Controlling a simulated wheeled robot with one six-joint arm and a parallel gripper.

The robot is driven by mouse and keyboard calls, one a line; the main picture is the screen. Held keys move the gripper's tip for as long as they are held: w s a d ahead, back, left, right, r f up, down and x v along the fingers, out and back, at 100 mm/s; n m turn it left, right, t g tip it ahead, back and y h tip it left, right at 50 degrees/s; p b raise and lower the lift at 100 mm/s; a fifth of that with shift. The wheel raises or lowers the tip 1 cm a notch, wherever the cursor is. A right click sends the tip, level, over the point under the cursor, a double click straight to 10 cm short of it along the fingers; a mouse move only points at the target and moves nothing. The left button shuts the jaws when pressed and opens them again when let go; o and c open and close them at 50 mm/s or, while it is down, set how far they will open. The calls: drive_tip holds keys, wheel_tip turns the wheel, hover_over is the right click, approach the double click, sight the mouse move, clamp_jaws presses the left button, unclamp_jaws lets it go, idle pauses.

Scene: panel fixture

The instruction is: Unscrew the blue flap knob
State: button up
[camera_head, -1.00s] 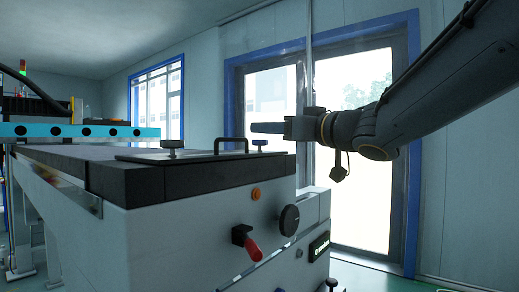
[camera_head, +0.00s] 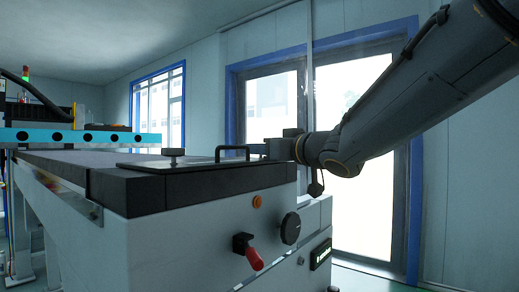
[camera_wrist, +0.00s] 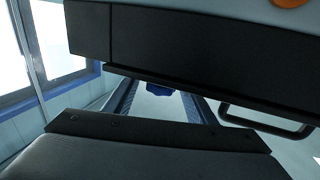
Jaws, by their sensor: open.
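The blue flap knob (camera_wrist: 160,87) shows in the wrist view as a small blue shape, partly cut off by a dark edge. My gripper (camera_wrist: 162,98) is open, with one ribbed finger on each side of the knob. I cannot tell whether either finger touches it. In the head view my gripper (camera_head: 258,149) is low at the right end of the flap plate (camera_head: 190,163), just right of the black handle (camera_head: 232,149). The knob cannot be made out there, hidden at the fingers.
Another dark knob (camera_head: 173,156) stands on the plate's left part. The machine's front carries an orange button (camera_head: 257,201), a black dial (camera_head: 290,228) and a red-handled switch (camera_head: 250,250). A light-blue beam (camera_head: 70,138) spans the left. Windows stand behind.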

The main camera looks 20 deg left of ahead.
drive_tip(key=shift+c, duration=0.2)
drive_tip(key=c, duration=1)
drive_tip(key=n+g+y+p, duration=0.1)
drive_tip(key=p, duration=0.2)
drive_tip(key=shift+r, duration=0.1)
drive_tip(key=n+g+y+p, duration=0.1)
drive_tip(key=g+p, duration=0.1)
drive_tip(key=p, duration=0.1)
drive_tip(key=shift+d, duration=0.1)
drive_tip(key=shift+n+g+y+p, duration=0.9)
drive_tip(key=shift+n+g+p, duration=1.1)
drive_tip(key=shift+g, duration=0.8)
